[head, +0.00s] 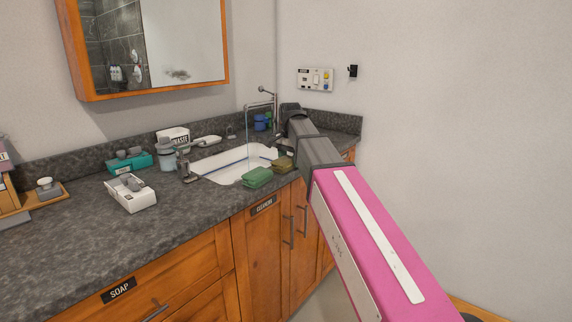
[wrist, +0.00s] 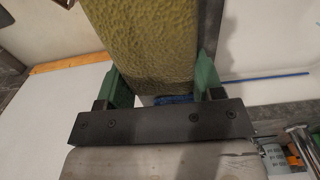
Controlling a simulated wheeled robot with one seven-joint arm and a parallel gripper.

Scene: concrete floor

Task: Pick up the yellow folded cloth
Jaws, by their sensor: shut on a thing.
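The yellow folded cloth (head: 283,164) shows in the head view at the front right of the sink, just right of a green cloth (head: 257,177). In the wrist view the yellow folded cloth (wrist: 140,40) fills the space between the two green fingers. My gripper (wrist: 162,80) is shut on it, with one finger at each side. In the head view my arm reaches over the counter edge to it and partly hides the fingers. I cannot tell whether the cloth still touches the counter.
The white sink (head: 225,163) has a tall tap behind it. A white box (head: 130,193), a teal box (head: 128,161) and a grey jar (head: 166,156) stand on the counter (head: 80,235) to the left. Wooden cabinets (head: 262,255) are below.

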